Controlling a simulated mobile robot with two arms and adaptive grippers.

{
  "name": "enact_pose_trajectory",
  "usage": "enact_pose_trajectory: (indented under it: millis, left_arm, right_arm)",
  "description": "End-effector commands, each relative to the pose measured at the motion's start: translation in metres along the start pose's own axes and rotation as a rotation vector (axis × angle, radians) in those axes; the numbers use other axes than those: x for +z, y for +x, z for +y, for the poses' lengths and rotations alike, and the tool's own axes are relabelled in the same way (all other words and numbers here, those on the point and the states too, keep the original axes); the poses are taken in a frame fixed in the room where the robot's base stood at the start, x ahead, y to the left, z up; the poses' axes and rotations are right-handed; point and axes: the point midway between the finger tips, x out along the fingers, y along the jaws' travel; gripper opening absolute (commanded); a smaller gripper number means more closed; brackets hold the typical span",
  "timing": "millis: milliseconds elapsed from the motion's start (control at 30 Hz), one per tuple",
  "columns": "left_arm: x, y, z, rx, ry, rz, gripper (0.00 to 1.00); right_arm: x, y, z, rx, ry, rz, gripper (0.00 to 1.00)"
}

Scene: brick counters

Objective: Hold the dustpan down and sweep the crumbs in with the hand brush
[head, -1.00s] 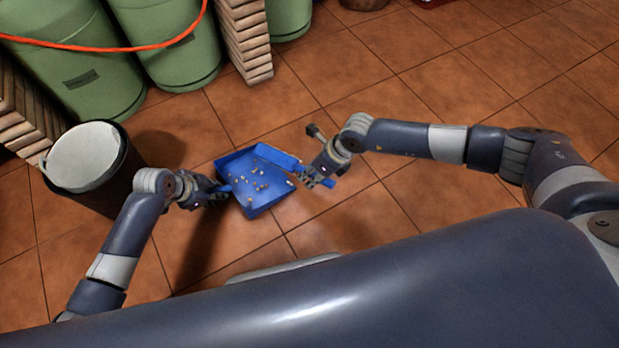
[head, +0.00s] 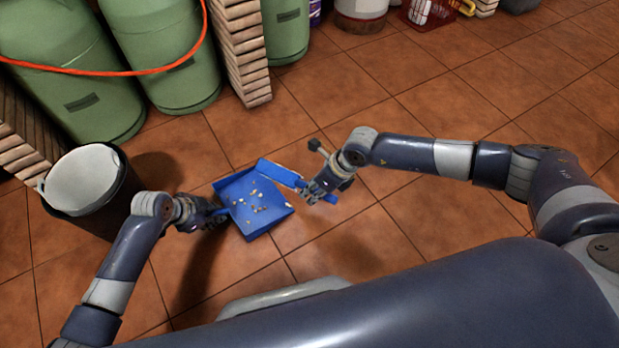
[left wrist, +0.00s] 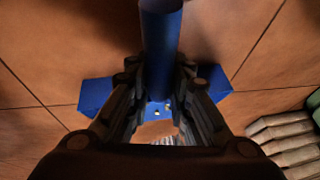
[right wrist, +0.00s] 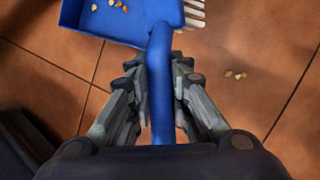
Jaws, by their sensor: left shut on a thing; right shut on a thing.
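The blue dustpan (head: 238,220) lies on the tiled floor with several pale crumbs (head: 256,209) inside. My left gripper (head: 219,214) is shut on its handle, which also shows in the left wrist view (left wrist: 161,45). My right gripper (head: 318,192) is shut on the handle of the blue hand brush (head: 279,173). The brush head is at the pan's far right edge. In the right wrist view the brush handle (right wrist: 160,85) runs between the fingers, and pale bristles (right wrist: 194,14) show beside the pan. A few crumbs (right wrist: 235,74) lie on the floor right of the brush.
A dark bin (head: 128,185) with a white liner stands left, near my left arm. Open floor (head: 430,100) lies behind and right of the brush.

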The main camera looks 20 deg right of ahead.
Motion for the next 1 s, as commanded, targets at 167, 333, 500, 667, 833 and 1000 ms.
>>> enact_pose_trajectory:
  millis: [167, 333, 500, 667, 833, 1000]
  left_arm:
    - [0.0, 0.0, 0.0, 0.0, 0.0, 0.0, 0.0]
    - [0.0, 0.0, 0.0, 0.0, 0.001, -0.001, 0.0]
    - [0.0, 0.0, 0.0, 0.0, 0.001, -0.001, 0.0]
    - [0.0, 0.0, 0.0, 0.0, 0.0, -0.001, 0.0]
    - [0.0, 0.0, 0.0, 0.0, 0.0, -0.001, 0.0]
    - [0.0, 0.0, 0.0, 0.0, 0.0, -0.001, 0.0]
  right_arm:
    - [-0.018, -0.003, -0.006, 0.023, 0.104, -0.013, 0.0]
    - [-0.05, -0.017, -0.028, 0.076, 0.331, -0.065, 0.0]
    - [-0.076, -0.039, -0.057, 0.129, 0.542, -0.148, 0.0]
    - [-0.089, -0.056, -0.076, 0.159, 0.652, -0.205, 0.0]
    - [-0.094, -0.064, -0.085, 0.172, 0.696, -0.234, 0.0]
    - [-0.094, -0.065, -0.086, 0.175, 0.7, -0.237, 0.0]
